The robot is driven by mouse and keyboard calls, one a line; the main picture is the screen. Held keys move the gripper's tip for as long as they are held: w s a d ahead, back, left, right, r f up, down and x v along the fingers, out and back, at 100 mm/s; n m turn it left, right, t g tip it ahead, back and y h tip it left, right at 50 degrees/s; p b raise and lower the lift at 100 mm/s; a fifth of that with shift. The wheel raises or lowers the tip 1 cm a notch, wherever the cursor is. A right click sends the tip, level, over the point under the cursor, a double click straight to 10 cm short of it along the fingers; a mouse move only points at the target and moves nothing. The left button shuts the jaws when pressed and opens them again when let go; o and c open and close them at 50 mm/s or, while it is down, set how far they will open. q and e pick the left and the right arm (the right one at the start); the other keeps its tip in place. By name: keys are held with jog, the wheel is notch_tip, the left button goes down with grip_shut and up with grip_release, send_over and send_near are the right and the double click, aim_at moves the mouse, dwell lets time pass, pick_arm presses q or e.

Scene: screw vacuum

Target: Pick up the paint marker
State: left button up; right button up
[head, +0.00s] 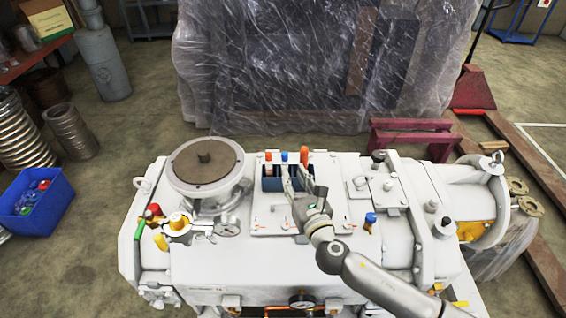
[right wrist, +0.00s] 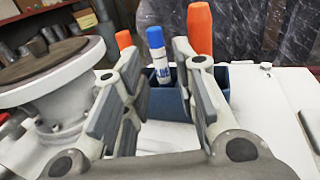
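The paint marker, white with a blue cap (head: 284,158), stands upright in a dark blue holder (head: 270,183) on the white machine. It also shows in the right wrist view (right wrist: 158,58), between the finger pads and beyond them. Its lower end is hidden inside the holder. My right gripper (head: 298,176) is open and empty, just in front of the holder, with its fingers pointing at it. I see no contact with the marker. My left gripper is not in view.
An orange-handled tool (head: 304,154) stands right of the marker, close to the right finger. A smaller orange-topped item (head: 268,158) stands left of it. A round brown-topped flange (head: 204,160) rises at the left. A plastic-wrapped crate (head: 320,70) stands behind.

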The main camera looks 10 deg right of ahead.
aim_at(286, 162)
jog(key=shift+w+a+r, duration=0.1)
jog(key=shift+w+a, duration=0.05)
jog(key=shift+w, duration=0.95)
jog(key=w, duration=0.2)
jog(key=w+p, duration=0.1)
jog(key=w, duration=0.1)
jog(key=shift+a, duration=0.4)
jog(key=shift+w, duration=0.7)
jog(key=shift+c, duration=0.3)
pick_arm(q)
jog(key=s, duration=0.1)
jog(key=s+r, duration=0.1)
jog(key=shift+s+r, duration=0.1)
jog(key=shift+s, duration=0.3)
pick_arm(e)
grip_shut()
